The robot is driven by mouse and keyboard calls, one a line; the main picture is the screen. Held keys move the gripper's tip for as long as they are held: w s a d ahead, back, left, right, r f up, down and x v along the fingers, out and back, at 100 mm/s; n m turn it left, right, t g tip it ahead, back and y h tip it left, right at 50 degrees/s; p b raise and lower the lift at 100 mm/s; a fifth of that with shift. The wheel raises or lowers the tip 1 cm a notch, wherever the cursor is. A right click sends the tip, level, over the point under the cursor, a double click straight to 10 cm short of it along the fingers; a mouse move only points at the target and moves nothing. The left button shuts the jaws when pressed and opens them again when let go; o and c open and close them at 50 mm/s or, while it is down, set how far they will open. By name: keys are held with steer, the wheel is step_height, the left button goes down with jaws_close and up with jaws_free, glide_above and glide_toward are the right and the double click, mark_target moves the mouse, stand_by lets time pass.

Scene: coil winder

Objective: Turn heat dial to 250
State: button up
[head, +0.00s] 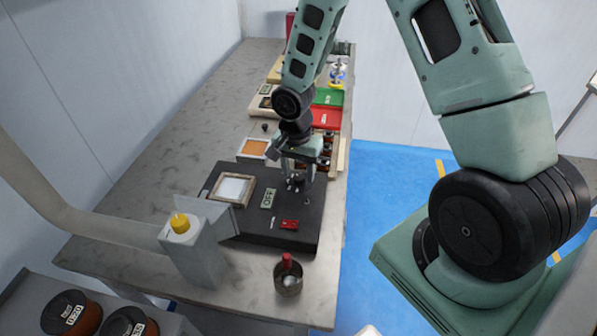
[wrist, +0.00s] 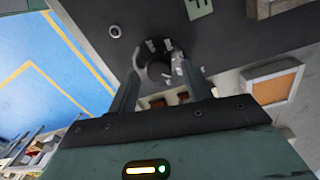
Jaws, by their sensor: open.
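The heat dial (wrist: 155,68) shows in the wrist view as a dark round knob with pale marks around it, on a black panel (wrist: 70,25). My gripper (wrist: 160,76) is open, with one finger on each side of the dial. I cannot tell whether the fingers touch it. In the head view my gripper (head: 298,181) points down over the far right part of the black panel (head: 262,231) and hides most of the dial. The setting of the dial cannot be read.
On the panel are a pale framed plate (head: 233,189), a small display (head: 268,198) and a red switch (head: 290,225). Bins and trays lie behind my gripper.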

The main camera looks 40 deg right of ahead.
steer(key=shift+f, duration=0.45)
steer(key=shift+c, duration=0.3)
steer(key=c, duration=0.9)
